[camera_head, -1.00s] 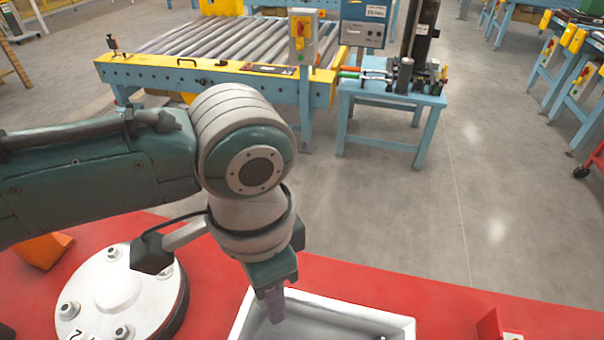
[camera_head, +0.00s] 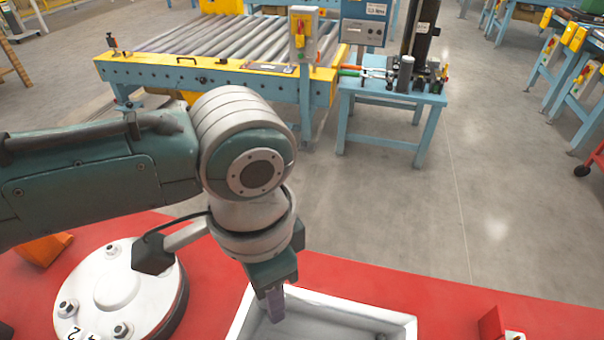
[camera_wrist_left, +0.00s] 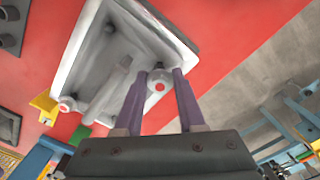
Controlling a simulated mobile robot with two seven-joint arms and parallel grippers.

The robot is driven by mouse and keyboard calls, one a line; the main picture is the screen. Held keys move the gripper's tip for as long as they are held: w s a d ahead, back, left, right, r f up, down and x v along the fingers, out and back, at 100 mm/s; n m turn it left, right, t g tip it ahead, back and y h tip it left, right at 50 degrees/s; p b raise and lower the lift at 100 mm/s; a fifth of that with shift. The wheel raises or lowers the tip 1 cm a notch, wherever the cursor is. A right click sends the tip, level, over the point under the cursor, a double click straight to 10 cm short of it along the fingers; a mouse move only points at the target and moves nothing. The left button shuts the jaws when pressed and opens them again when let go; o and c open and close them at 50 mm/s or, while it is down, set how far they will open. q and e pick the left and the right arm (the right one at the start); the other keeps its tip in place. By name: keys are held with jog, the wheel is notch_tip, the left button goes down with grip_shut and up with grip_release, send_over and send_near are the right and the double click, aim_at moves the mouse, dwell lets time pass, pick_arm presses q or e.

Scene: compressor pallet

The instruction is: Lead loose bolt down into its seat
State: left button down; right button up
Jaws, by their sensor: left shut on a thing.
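My left gripper (camera_head: 275,306) points down over the left end of a white tray. In the left wrist view its two purple fingers (camera_wrist_left: 158,92) are closed on a small grey piece (camera_wrist_left: 157,76) with a round end and a reddish centre, apparently the loose bolt. The fingers hide it in the head view. The round light-grey cover (camera_head: 113,290) lies left of the gripper, apart from it. Bolt heads show on its rim, one at the back (camera_head: 112,250) and one at the front (camera_head: 122,330). I cannot tell which seat is empty. My right gripper is out of view.
The white tray (camera_head: 330,300) stands on the red surface (camera_head: 430,290); a small dark piece (camera_head: 380,336) lies in it. An orange block (camera_head: 45,248) is behind the cover, and a red block (camera_head: 492,324) is at right. A roller conveyor (camera_head: 220,70) and blue bench (camera_head: 390,95) stand beyond.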

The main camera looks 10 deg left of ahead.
pick_arm(q)
jog(key=shift+f+b, duration=0.8)
jog(key=shift+f, duration=0.5)
jog(key=shift+c, duration=2.1)
grip_release()
notch_tip(320, 180, up, 10)
jog(key=shift+w+r+p, duration=0.1)
jog(key=shift+p, duration=1.1)
